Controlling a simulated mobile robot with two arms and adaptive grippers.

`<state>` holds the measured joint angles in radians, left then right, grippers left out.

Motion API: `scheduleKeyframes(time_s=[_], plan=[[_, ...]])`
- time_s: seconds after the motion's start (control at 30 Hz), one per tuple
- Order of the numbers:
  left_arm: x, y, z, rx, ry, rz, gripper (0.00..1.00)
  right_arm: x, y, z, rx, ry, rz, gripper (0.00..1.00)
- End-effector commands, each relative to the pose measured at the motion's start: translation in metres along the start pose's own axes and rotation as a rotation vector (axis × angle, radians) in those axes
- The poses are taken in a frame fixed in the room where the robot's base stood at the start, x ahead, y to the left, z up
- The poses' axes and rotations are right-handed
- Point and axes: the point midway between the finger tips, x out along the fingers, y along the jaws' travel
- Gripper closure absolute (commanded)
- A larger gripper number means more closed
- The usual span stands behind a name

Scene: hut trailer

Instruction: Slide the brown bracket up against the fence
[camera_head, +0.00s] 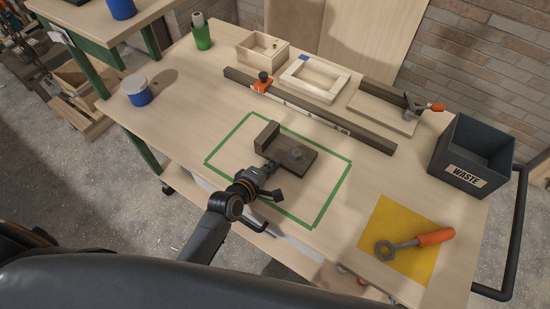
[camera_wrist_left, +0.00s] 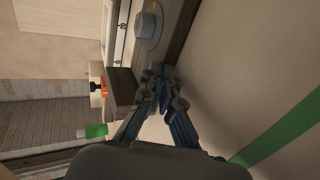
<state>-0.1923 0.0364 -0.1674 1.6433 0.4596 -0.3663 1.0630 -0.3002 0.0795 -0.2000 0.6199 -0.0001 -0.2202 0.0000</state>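The brown bracket (camera_head: 310,163) lies inside the green tape outline on the table, a flat plate with an upright block at its left end and a grey knob on top. It also shows in the left wrist view (camera_wrist_left: 176,32). The fence (camera_head: 318,117) is a long dark bar behind it, with bare table between the two. My left gripper (camera_head: 272,178) is at the bracket's near side, low over the table. In the left wrist view its fingertips (camera_wrist_left: 162,72) are together with nothing visible between them, close to the bracket's edge; I cannot tell whether they touch it.
An orange stop (camera_head: 262,83) sits on the fence. Wooden trays (camera_head: 315,78) and a board with a clamp (camera_head: 382,108) lie behind it. A waste bin (camera_head: 472,155) stands right; a yellow mat (camera_head: 402,258) with an orange-handled tool lies front right. The left tabletop is mostly clear.

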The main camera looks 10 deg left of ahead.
Motion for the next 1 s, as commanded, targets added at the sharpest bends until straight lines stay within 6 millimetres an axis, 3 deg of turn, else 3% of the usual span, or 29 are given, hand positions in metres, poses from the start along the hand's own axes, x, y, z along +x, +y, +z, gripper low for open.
scheduleKeyframes(time_s=[1.0], plan=[[0.056,0.024,0.001,-0.001,-0.002,-0.005,1.00,0.008,0.000,0.000,0.000,0.001,0.000,0.48]])
